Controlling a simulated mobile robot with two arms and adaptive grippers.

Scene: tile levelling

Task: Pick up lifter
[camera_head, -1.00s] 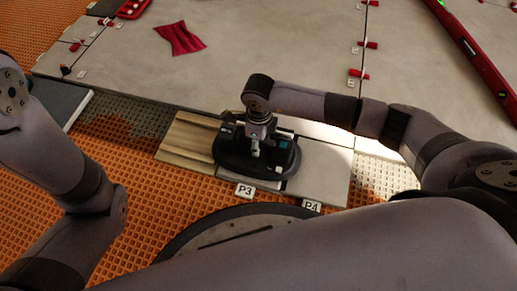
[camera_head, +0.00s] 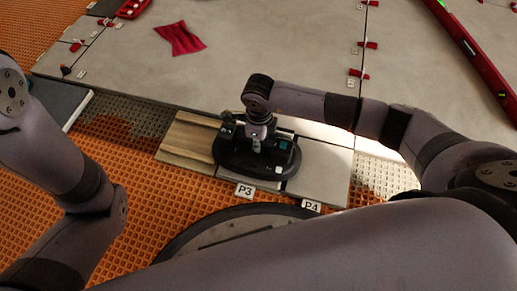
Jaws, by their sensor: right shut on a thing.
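I cannot tell whether the lifter's base touches the tiles. My left arm is at the left edge, and its gripper is out of view.
A wood-look tile (camera_head: 185,140) and a grey tile (camera_head: 322,172) flank the lifter. Labels P3 (camera_head: 244,191) and P4 (camera_head: 311,205) lie in front. Large laid tiles (camera_head: 290,60) carry red clips, a red cloth (camera_head: 180,39) and a red level (camera_head: 470,45).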

